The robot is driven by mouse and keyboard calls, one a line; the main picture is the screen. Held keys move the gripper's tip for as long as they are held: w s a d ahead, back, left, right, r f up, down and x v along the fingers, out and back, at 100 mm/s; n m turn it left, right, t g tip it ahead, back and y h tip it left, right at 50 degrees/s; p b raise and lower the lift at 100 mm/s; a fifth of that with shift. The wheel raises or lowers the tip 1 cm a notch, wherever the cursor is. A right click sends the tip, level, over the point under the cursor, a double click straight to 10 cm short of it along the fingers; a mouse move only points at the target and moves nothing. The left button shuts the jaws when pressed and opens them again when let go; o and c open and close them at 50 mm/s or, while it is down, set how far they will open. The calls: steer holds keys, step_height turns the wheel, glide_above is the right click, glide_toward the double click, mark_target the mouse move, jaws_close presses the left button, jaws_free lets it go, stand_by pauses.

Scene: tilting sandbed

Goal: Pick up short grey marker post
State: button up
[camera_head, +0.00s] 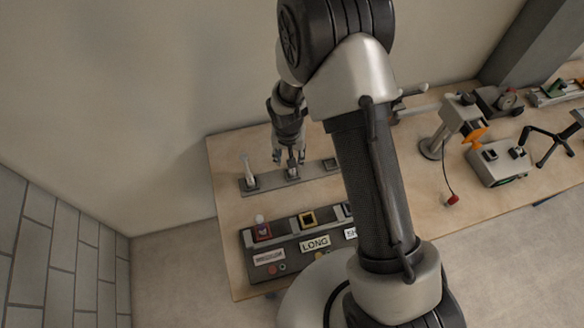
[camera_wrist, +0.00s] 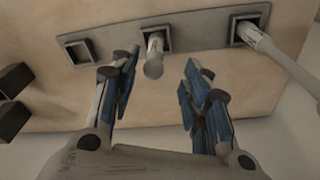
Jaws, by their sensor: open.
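The short grey marker post (camera_wrist: 153,66) stands in the middle square socket of a grey rack (camera_wrist: 100,39) in the wrist view. My gripper (camera_wrist: 157,80) is open, with one blue-padded finger on each side of the post in that picture. I cannot tell how far the fingertips are above the rack. In the head view my gripper (camera_head: 290,158) points down over the middle of the rack (camera_head: 265,183), and it mostly hides the post there. A longer white post (camera_head: 248,170) stands in the end socket, at right in the wrist view (camera_wrist: 268,45). The other end socket looks empty.
A dark panel (camera_head: 290,260) with coloured sockets and labels, one reading LONG, lies nearer on the wooden table (camera_head: 225,210). My arm hides part of it. A lamp-like stand (camera_head: 455,125), a grey box (camera_head: 497,162) and a black tripod (camera_head: 553,143) stand to the right.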

steer(key=f, duration=0.3)
steer(key=f+b, duration=0.1)
steer(key=f, duration=0.1)
steer(key=shift+w+d, duration=0.25)
steer(key=shift+d, duration=0.15)
steer(key=shift+c, duration=0.2)
jaws_close()
